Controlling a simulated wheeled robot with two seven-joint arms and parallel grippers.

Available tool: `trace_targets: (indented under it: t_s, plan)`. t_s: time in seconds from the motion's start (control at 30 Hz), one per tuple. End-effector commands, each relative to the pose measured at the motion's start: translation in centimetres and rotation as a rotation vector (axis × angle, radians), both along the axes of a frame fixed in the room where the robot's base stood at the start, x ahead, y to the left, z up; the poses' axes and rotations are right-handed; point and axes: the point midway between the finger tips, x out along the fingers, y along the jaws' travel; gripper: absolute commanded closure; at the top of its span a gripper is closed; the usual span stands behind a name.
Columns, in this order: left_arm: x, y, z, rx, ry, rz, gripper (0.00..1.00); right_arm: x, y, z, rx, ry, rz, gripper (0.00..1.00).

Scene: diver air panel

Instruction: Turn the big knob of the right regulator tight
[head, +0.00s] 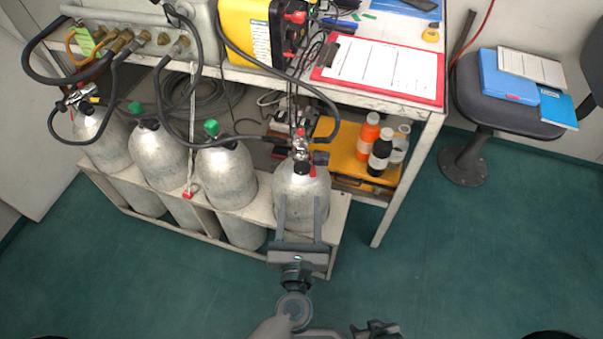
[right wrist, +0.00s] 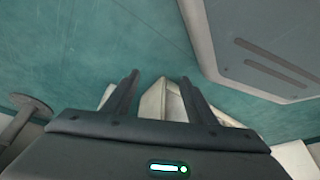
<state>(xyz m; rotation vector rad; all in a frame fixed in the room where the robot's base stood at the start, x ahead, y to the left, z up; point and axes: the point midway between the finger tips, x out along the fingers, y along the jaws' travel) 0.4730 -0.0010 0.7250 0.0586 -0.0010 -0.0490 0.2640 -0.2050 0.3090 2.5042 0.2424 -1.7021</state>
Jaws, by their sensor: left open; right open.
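The right regulator (head: 300,146) sits on top of the rightmost silver cylinder (head: 291,180) in the head view. A dark round knob (head: 302,167) shows at its front; it is small in the picture, and how tight it is cannot be told. My left gripper (head: 300,200) is open and empty, its two fingers pointing toward the regulator across the front of this cylinder, short of the knob. My right gripper (head: 375,328) shows only partly at the bottom edge. In the right wrist view it (right wrist: 160,88) is open and empty, with floor beyond its fingers.
Several cylinders (head: 222,170) stand in a pale rack (head: 342,215) to the left. Black hoses (head: 161,100) loop above them. A bench (head: 427,135) with a red clipboard (head: 323,72) stands behind; bottles (head: 381,150) sit underneath. A chair (head: 470,95) is at right. The green floor in front is clear.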

Motion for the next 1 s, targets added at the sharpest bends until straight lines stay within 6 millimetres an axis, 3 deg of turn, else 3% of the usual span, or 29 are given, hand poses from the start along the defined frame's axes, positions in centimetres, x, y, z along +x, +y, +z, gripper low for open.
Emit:
trace_targets:
  t_s: [0.2, 0.43, 0.63, 0.97, 1.0]
  plan:
    - [4.1, -0.2, 0.2, 0.001, -0.002, 0.000, 0.48, 0.7, 0.7, 0.7, 0.013, -0.050, 0.005, 0.48]
    - [7.3, -0.4, 0.1, 0.002, -0.001, 0.000, 0.48, 1.2, 1.2, 1.0, 0.023, -0.087, 0.010, 0.48]
    - [8.6, -0.4, 0.0, 0.000, 0.000, 0.000, 0.48, 1.4, 1.4, 1.1, 0.027, -0.101, 0.011, 0.48]
    - [8.8, -0.4, 0.0, 0.000, 0.001, 0.000, 0.48, 1.5, 1.4, 1.1, 0.028, -0.106, 0.010, 0.48]
    - [8.8, -0.4, 0.0, 0.000, 0.001, 0.000, 0.55, 1.5, 1.4, 1.1, 0.029, -0.105, 0.011, 0.48]
